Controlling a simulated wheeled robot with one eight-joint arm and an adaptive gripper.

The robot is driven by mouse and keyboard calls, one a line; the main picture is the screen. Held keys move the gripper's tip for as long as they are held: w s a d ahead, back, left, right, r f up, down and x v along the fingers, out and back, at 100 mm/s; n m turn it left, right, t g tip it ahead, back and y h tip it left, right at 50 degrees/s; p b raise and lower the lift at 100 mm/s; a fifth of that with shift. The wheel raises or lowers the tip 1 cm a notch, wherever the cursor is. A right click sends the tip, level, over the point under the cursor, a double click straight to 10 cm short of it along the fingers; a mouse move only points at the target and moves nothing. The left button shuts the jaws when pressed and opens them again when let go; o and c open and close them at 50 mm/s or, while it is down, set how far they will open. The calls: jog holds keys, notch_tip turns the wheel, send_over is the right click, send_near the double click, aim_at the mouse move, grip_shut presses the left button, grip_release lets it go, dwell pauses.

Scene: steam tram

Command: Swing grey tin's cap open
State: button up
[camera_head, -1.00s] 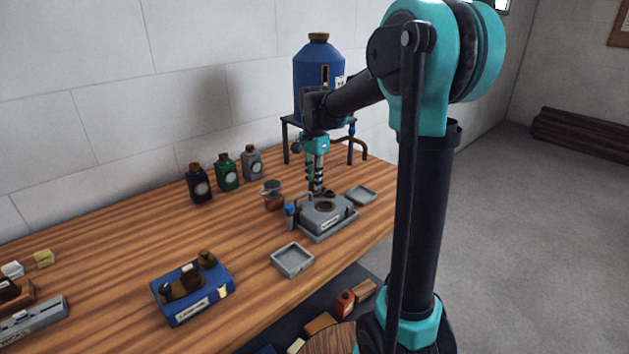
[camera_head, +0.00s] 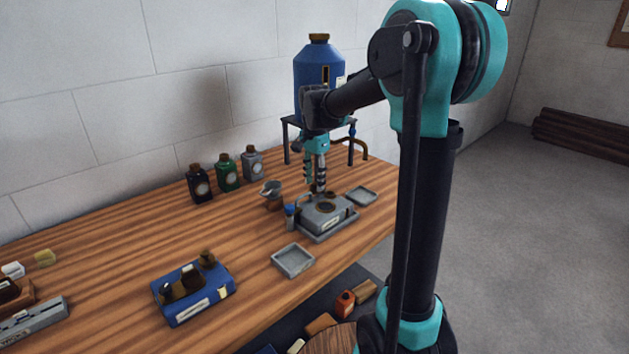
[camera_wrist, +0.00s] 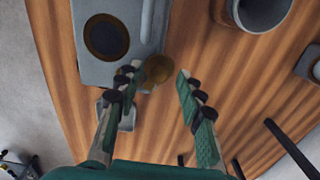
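The grey tin (camera_head: 330,222) is a flat grey box with a pale label and a dark round ring on top, set near the table's right end. It also shows at the upper left of the wrist view (camera_wrist: 103,65). Its brownish cap (camera_wrist: 158,70) shows at the tin's edge in the wrist view. My gripper (camera_head: 317,188) points down at the tin's far side. In the wrist view my gripper (camera_wrist: 160,72) has its fingers apart, with the cap between their tips, nearer the left finger. I cannot tell whether that finger touches it.
A cup (camera_head: 272,201) and a small blue-topped item (camera_head: 290,212) stand left of the tin. Shallow grey trays lie in front (camera_head: 292,260) and behind (camera_head: 363,195). A blue tin (camera_head: 193,292), several bottles (camera_head: 228,175) and a blue tank (camera_head: 318,72) on a stand are around.

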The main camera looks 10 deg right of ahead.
aim_at(315, 183)
notch_tip(315, 183, up, 12)
jog(key=shift+f, duration=0.2)
dwell(0.4)
